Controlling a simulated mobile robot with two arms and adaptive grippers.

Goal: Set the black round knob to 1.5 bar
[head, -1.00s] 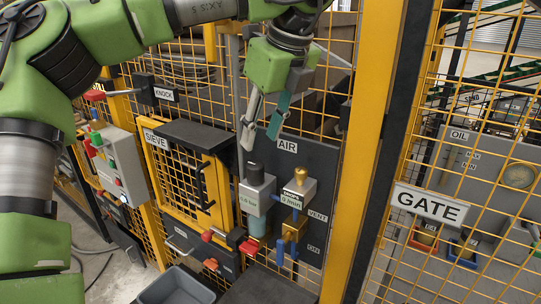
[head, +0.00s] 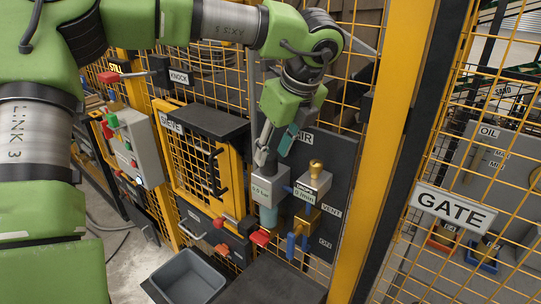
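The black round knob (head: 271,162) sits on top of a grey regulator box (head: 267,187) on the dark AIR panel, and is partly hidden by a finger. The box carries a small bar readout, too small to read surely. My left gripper (head: 275,152) hangs just above the knob, pointing down. Its grey finger is at the knob's left side and its teal finger is higher, to the right and apart from the finger opposite. The gripper is open; whether a finger touches the knob I cannot tell. My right gripper is not in view.
Red handles (head: 260,237) and a blue valve (head: 291,244) are below. A yellow post (head: 383,140) and GATE sign (head: 453,207) stand right. A grey bin (head: 188,277) is below left.

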